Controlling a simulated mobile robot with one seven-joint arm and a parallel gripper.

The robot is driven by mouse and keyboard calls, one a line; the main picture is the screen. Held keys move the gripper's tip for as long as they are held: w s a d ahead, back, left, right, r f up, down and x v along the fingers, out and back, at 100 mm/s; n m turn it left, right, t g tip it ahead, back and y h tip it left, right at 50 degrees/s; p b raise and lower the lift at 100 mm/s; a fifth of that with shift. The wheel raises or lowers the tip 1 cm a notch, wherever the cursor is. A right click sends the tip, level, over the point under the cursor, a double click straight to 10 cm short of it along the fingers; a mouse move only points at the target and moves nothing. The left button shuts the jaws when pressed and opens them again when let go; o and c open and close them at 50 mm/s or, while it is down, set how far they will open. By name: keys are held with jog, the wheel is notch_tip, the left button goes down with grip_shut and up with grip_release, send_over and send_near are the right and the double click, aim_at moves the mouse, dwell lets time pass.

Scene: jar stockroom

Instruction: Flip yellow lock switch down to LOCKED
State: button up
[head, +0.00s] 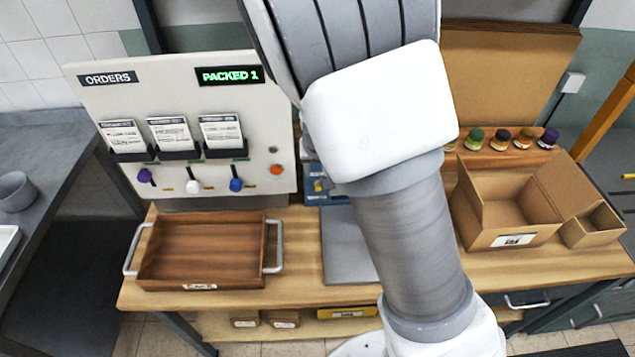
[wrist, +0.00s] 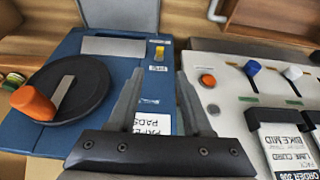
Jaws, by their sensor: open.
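The yellow lock switch (wrist: 159,53) is a small lever on the blue machine (wrist: 50,130), near its right edge in the wrist view. A small label sits beside it, too small to read, and I cannot tell the switch's position. My gripper (wrist: 158,82) is open and empty, its two fingers apart, with the switch showing just beyond and between the tips, apart from them.
An orange-handled black dial (wrist: 70,95) is on the machine. Beside it stands the orders panel (head: 260,110) with coloured knobs and card holders.

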jog(key=b+x, duration=0.2)
jog(key=x, duration=1.1)
jog(key=shift+r, duration=0.1)
grip_shut()
jog(key=shift+s, duration=0.1)
